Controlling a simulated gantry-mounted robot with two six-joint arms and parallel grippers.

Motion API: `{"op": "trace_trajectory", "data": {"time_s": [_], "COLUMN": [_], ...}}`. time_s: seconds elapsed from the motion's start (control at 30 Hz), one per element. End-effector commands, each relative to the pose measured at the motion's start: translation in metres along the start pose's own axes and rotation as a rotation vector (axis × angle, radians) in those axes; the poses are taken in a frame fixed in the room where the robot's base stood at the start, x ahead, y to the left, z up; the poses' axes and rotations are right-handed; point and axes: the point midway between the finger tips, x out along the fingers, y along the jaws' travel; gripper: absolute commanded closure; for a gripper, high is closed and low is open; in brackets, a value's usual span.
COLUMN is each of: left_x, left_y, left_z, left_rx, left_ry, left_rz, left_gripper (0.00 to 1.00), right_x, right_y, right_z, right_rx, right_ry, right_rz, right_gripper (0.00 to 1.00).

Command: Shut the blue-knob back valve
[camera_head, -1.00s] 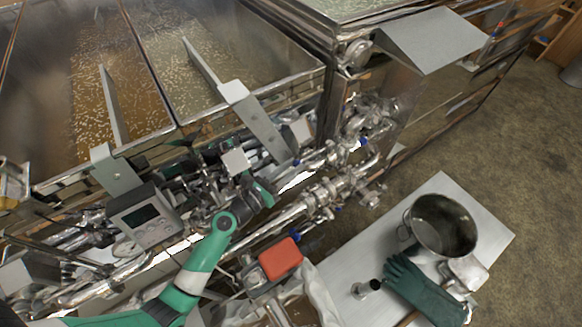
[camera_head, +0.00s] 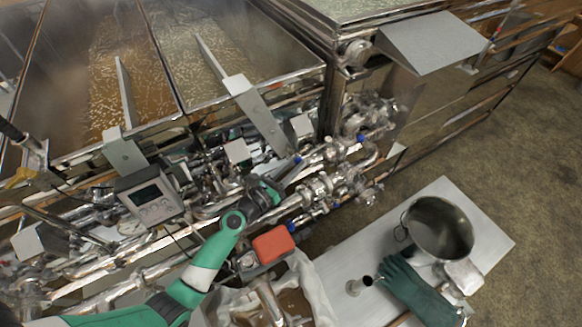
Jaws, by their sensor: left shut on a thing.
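My left gripper (camera_head: 268,188), on the green and white arm from the lower left, is down among the steel pipes in front of the evaporator pans. It is shut on what seems to be a valve handle, largely hidden by the jaws. A blue knob (camera_head: 298,158) shows on the pipework just up and right of the jaws. Other blue parts sit on the pipes at the right (camera_head: 361,138) and lower down (camera_head: 292,228). I cannot tell for certain which one belongs to the back valve. My right gripper is not in view.
A grey display box (camera_head: 150,197) stands left of the gripper, and a red-orange box (camera_head: 273,245) lies below it. A pale table (camera_head: 335,300) at lower right holds a steel pot (camera_head: 437,228) and green gloves (camera_head: 413,290). Metal brackets (camera_head: 262,120) overhang the pipes.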

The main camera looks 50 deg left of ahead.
Motion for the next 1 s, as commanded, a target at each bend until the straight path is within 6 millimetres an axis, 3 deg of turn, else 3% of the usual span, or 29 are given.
{"op": "trace_trajectory", "data": {"time_s": [0.27,0.3,0.37,0.73,0.87,1.0], "left_x": [0.001,0.001,0.001,-0.004,-0.025,-0.059], "left_y": [-0.001,-0.001,0.000,0.000,0.001,0.001], "left_z": [-0.001,-0.001,-0.001,-0.001,-0.001,-0.002], "left_rx": [0.000,0.000,0.000,-0.001,-0.001,-0.001], "left_ry": [0.001,0.001,0.001,0.002,0.002,0.003], "left_rz": [0.001,0.001,0.002,0.002,0.004,0.005], "left_gripper": [1.00,0.67,0.57,0.57,0.57,0.57], "right_x": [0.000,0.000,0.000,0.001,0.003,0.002], "right_y": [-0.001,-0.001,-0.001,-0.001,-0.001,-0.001], "right_z": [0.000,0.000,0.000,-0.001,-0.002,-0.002], "right_rx": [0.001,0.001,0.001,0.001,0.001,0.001], "right_ry": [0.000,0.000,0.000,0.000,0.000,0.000], "right_rz": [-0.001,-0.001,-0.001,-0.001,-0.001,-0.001], "right_gripper": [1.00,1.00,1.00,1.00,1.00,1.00]}}
